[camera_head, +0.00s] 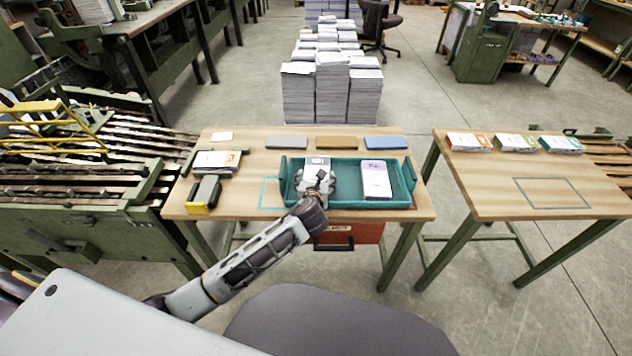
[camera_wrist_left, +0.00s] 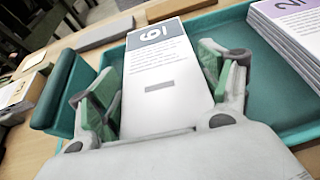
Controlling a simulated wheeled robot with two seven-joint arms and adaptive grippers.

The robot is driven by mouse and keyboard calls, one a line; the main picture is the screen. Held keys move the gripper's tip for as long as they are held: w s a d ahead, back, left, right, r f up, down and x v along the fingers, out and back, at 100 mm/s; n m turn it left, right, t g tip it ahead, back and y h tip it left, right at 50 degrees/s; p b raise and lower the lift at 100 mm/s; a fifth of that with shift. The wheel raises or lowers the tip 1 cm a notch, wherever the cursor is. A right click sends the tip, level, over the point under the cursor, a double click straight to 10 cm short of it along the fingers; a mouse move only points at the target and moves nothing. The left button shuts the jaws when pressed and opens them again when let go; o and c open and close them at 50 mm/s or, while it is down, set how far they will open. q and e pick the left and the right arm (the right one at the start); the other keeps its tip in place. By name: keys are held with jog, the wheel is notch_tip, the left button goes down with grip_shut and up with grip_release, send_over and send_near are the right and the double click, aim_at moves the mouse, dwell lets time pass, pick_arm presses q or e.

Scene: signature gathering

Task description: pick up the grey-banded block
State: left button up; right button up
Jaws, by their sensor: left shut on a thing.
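The grey-banded block (camera_head: 317,162) is a stack of white printed sheets with a grey band at its far end. It is in the left part of the teal tray (camera_head: 344,204), and I cannot tell whether it touches the tray floor. In the left wrist view the block (camera_wrist_left: 160,75) lies between the green-padded fingers of my left gripper (camera_wrist_left: 162,88), which is shut on it from both sides. In the head view my left gripper (camera_head: 317,183) covers the block's near part. My right gripper is out of view.
A purple-banded block (camera_head: 375,180) stands in the tray's right part. Behind the tray lie grey (camera_head: 287,142), brown (camera_head: 336,142) and blue (camera_head: 385,142) flat pieces. A stapler-like tool (camera_head: 204,192) and a paper stack (camera_head: 217,161) are at left. The right table (camera_head: 500,185) has free room in front.

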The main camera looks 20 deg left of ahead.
aim_at(316, 179)
pick_arm(q)
notch_tip(316, 179, up, 8)
jog(key=shift+r+p, duration=0.2)
jog(key=shift+p, duration=0.8)
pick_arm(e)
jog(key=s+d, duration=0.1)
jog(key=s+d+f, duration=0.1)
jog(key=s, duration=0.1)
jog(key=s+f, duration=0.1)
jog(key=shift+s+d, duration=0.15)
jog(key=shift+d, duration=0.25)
